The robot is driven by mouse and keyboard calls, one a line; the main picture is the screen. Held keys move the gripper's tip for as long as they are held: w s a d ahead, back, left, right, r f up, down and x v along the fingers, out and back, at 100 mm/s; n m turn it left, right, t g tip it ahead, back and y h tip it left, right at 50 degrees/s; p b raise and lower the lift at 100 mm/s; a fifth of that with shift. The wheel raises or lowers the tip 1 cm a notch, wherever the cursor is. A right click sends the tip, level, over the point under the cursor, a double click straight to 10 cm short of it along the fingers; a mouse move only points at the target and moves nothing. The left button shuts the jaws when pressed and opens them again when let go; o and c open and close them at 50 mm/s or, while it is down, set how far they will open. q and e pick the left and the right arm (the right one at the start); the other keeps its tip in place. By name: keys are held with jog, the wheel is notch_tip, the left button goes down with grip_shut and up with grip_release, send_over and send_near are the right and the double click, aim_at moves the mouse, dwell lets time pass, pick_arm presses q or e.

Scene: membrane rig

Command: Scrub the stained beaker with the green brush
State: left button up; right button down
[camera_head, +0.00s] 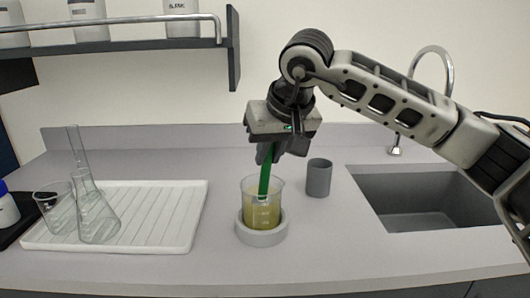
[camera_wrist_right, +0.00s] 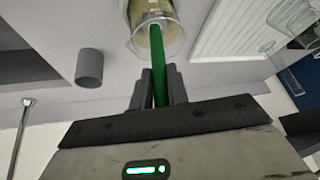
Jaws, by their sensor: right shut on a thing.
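The stained beaker (camera_head: 262,205) is clear glass with a yellowish inside and stands upright in a round grey holder (camera_head: 262,236) on the counter. My right gripper (camera_head: 270,153) is above the beaker, shut on the green brush (camera_head: 265,172). The brush's handle runs down from the fingers into the beaker's mouth; its lower end is hard to make out inside. In the right wrist view, the green handle (camera_wrist_right: 160,85) sits between the two fingers and reaches to the beaker (camera_wrist_right: 158,30). My left gripper is not in view.
A grey cup (camera_head: 318,178) stands right of the beaker. A sink (camera_head: 425,215) with a tall faucet (camera_head: 440,65) is at the right. A white drying rack (camera_head: 150,215) with glassware, including a flask (camera_head: 97,218), is at the left. A shelf with bottles hangs above.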

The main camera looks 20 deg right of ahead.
jog(key=shift+d, duration=0.15)
jog(key=shift+s+d+b, duration=0.1)
jog(key=shift+s+b, duration=0.35)
jog(key=shift+s, duration=0.55)
jog(key=shift+r+p, duration=1.65)
jog(key=shift+r, duration=0.45)
jog(key=shift+f+b, duration=1.65)
jog(key=shift+f, duration=0.5)
jog(key=shift+w+r, duration=0.1)
jog(key=shift+w, duration=0.05)
